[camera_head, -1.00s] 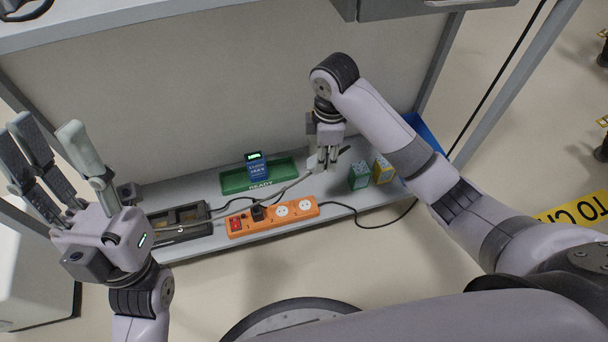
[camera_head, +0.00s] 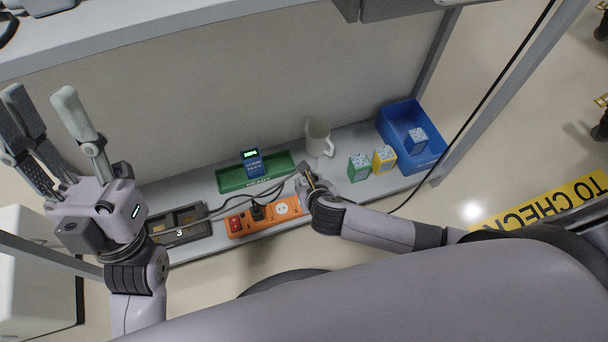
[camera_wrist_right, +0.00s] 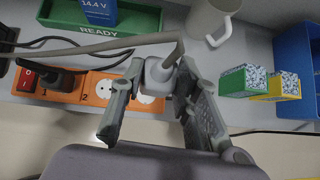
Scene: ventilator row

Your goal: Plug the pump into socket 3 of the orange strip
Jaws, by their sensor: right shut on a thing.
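The orange strip (camera_head: 236,234) lies along the front of the shelf, with a red switch at its left end. A black plug (camera_head: 257,212) sits in socket 1. Socket 2 (camera_head: 281,209) is empty. Socket 3 (camera_wrist_right: 146,98) is partly hidden behind my right gripper (camera_wrist_right: 160,78). That gripper is shut on a light grey plug (camera_wrist_right: 158,76) with a grey cable, over the strip's right end. I cannot tell whether the plug touches the strip. My left gripper (camera_head: 42,105) is open and empty at the left. A blue device (camera_head: 252,163) with a lit display stands in the green READY tray (camera_head: 230,182).
A black tray (camera_head: 158,236) lies left of the strip. A white mug (camera_head: 318,138), a green box (camera_head: 359,168), a yellow box (camera_head: 384,160) and a blue bin (camera_head: 393,122) stand to the right. Grey and black cables cross above the strip. The upper shelf overhangs the back.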

